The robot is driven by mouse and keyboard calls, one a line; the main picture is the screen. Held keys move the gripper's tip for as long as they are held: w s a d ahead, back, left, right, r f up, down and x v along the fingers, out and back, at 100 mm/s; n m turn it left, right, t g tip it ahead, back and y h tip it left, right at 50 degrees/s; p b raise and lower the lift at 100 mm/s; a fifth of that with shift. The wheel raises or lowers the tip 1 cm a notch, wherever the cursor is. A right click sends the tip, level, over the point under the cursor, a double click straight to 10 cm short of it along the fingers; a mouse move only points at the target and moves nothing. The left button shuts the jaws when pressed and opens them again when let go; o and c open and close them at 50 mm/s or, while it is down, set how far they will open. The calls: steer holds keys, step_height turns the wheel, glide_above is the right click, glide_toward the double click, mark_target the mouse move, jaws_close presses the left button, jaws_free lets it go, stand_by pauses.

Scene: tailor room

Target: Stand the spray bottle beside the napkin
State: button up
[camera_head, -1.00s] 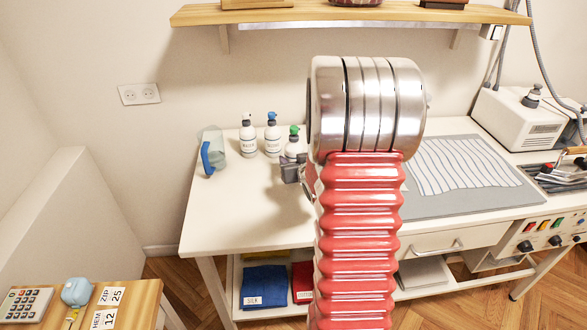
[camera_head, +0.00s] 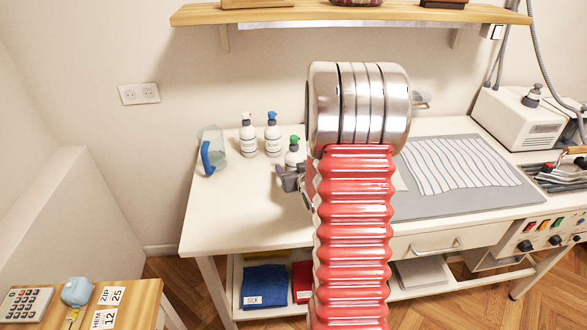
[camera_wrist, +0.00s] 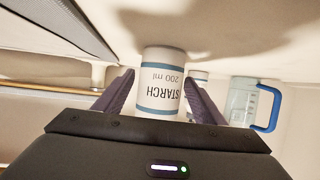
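A white bottle with a green top (camera_head: 293,155) stands on the white table, left of my arm. In the wrist view a white bottle (camera_wrist: 160,80) with blue bands and an upside-down STARCH label shows between the fingers. My gripper (camera_wrist: 158,82) looks open, with a gap left of this bottle; contact on the right is unclear. In the head view my gripper (camera_head: 290,181) is in front of the green-topped bottle, partly hidden by my arm. The striped white napkin (camera_head: 460,165) lies flat on a grey mat, right of my arm.
Bottles with a white top (camera_head: 248,137) and a blue top (camera_head: 272,136) stand behind left. A jug with a blue handle (camera_head: 212,150) is farther left. The grey mat (camera_head: 440,205) has bare margins. A white machine (camera_head: 515,118) stands back right. A shelf (camera_head: 340,14) hangs above.

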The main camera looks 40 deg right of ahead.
steer(key=shift+r, duration=0.15)
steer(key=shift+s+a+r, duration=0.2)
steer(key=shift+s+r, duration=0.05)
steer(key=shift+s, duration=0.2)
steer(key=shift+v, duration=5.45)
steer(key=shift+a, duration=0.15)
steer(key=s+a+r+n+g+y, duration=0.15)
steer(key=a+r, duration=0.25)
steer(key=a, duration=0.4)
steer(key=a+r+n+g, duration=0.15)
steer(key=a+r, duration=0.25)
steer(key=a, duration=0.4)
steer(key=s+a+r+n+g+y, duration=0.2)
steer(key=s+a+r+g+y, duration=0.1)
steer(key=s+a, duration=1)
steer(key=a+y, duration=0.1)
steer(key=a, duration=0.2)
steer(key=shift+a+r+g, duration=0.2)
steer(key=shift+a+g, duration=0.1)
